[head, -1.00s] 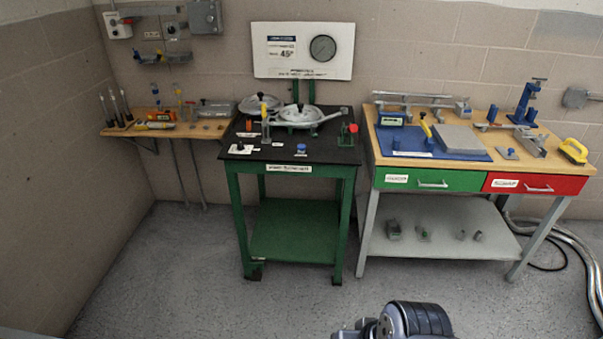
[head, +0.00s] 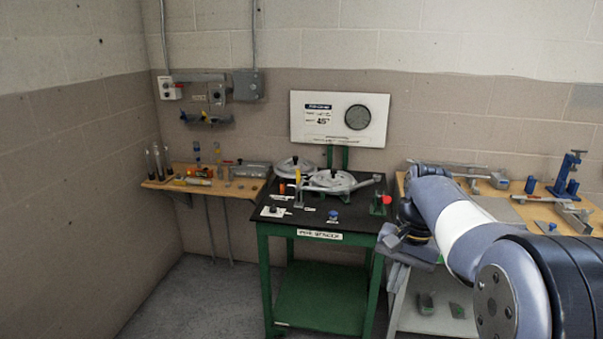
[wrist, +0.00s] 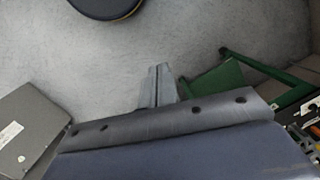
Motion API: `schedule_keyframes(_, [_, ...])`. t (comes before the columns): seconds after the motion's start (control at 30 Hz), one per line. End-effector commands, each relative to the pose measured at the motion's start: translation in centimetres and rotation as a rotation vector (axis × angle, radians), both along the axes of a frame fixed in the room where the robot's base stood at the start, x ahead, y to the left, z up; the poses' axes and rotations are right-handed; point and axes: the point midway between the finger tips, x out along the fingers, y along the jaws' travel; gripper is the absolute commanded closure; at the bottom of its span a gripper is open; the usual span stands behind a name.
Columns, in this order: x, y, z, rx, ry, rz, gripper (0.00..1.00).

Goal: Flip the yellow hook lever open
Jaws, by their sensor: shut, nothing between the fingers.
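A small upright lever with a yellow top (head: 298,174) stands on the black top of the green pipe bender table, at the left edge of the round grey bender (head: 333,180). It looks like the yellow hook lever, but its hook is too small to make out. My gripper (head: 391,240) is in front of the right edge of that table in the head view, to the right of the lever and apart from it. In the wrist view my gripper's grey fingers (wrist: 158,84) are together and empty, with grey floor beyond them.
The black table top (head: 352,212) also holds a red knob (head: 387,199) at its right and a blue knob (head: 333,214) near its front. A wooden shelf (head: 225,187) is at left.

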Motion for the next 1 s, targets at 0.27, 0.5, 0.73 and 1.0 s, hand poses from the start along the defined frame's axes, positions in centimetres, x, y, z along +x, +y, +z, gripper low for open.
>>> schedule_keyframes(0.27, [5.7,-3.3,0.8,-0.029,0.113,-0.112,1.0])
schedule_keyframes(0.5, [6.7,-4.0,0.9,-0.038,0.138,-0.137,1.0])
schedule_keyframes(0.73, [6.7,-4.0,0.9,-0.037,0.137,-0.136,1.0])
schedule_keyframes(1.0, [6.7,-3.9,0.9,-0.038,0.136,-0.135,1.0])
